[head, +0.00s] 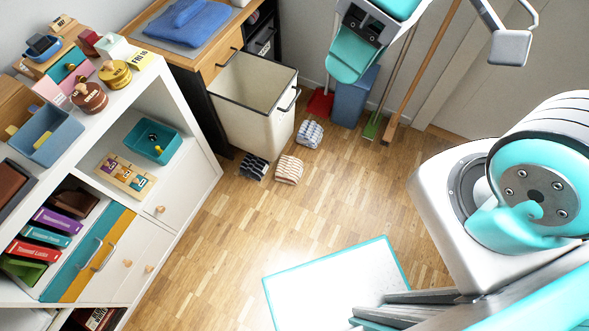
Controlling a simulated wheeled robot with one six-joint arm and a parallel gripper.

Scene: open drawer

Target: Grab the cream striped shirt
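The cream striped shirt (289,170) lies folded in a small bundle on the wooden floor, in front of the cream bin. A dark striped cloth (254,167) lies close to its left. A blue-and-white patterned cloth (309,134) lies behind it to the right. No gripper fingers can be made out; only teal, white and dark parts of my own body show at the top and right. Nothing covers the cream striped shirt.
A tall cream bin (254,105) stands behind the cloths. A red dustpan (320,104), a blue bin (352,98) and long-handled tools are at the back wall. A white shelf unit (178,190) fills the left. The floor around the shirt's front and right is clear.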

